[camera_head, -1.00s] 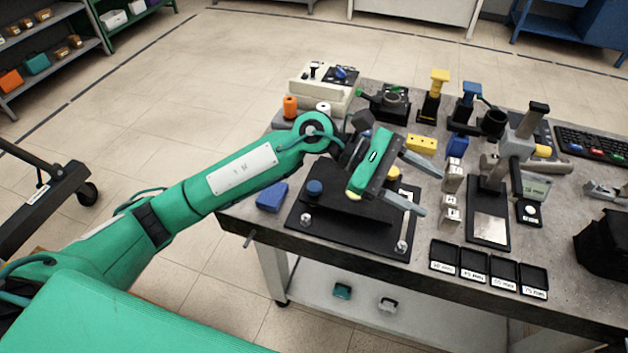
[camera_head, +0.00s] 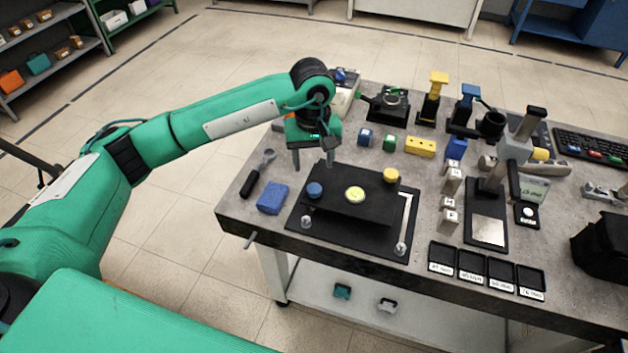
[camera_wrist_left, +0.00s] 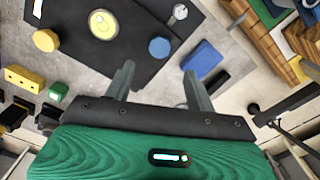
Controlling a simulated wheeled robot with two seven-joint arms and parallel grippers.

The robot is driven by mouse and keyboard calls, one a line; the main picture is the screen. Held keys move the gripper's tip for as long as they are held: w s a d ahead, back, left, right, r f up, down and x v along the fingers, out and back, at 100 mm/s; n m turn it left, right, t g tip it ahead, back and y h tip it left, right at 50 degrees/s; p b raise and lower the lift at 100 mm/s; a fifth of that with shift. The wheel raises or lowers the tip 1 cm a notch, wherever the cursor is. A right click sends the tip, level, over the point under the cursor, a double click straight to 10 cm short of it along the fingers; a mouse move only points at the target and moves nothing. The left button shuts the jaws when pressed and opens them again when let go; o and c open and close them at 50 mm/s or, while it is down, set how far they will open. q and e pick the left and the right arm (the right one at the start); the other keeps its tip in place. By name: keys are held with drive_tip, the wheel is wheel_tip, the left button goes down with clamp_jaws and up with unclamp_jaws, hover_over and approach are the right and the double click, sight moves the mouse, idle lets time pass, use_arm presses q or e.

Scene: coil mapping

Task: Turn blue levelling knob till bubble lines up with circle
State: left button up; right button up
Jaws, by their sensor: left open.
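The blue levelling knob (camera_head: 315,189) stands at the left corner of a black tilting plate (camera_head: 345,207). It also shows in the left wrist view (camera_wrist_left: 159,47), just beyond the fingertips. A round yellowish bubble level (camera_head: 355,194) sits mid-plate and shows in the wrist view (camera_wrist_left: 103,23); the bubble's place against its circle is too small to tell. A yellow knob (camera_head: 390,175) is at the plate's far right corner. My left gripper (camera_head: 312,164) points down above and behind the blue knob, open and empty, its fingers (camera_wrist_left: 158,75) apart. My right gripper is not in view.
A microscope-like stand (camera_head: 505,180) and labelled black trays (camera_head: 487,270) are to the right.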

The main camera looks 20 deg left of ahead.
sight(314, 188)
use_arm(q)
wheel_tip(314, 188, down, 8)
drive_tip(key=shift+r+p, duration=0.25)
drive_tip(key=shift+p, duration=0.55)
drive_tip(key=shift+f, duration=0.55)
drive_tip(key=c, duration=1)
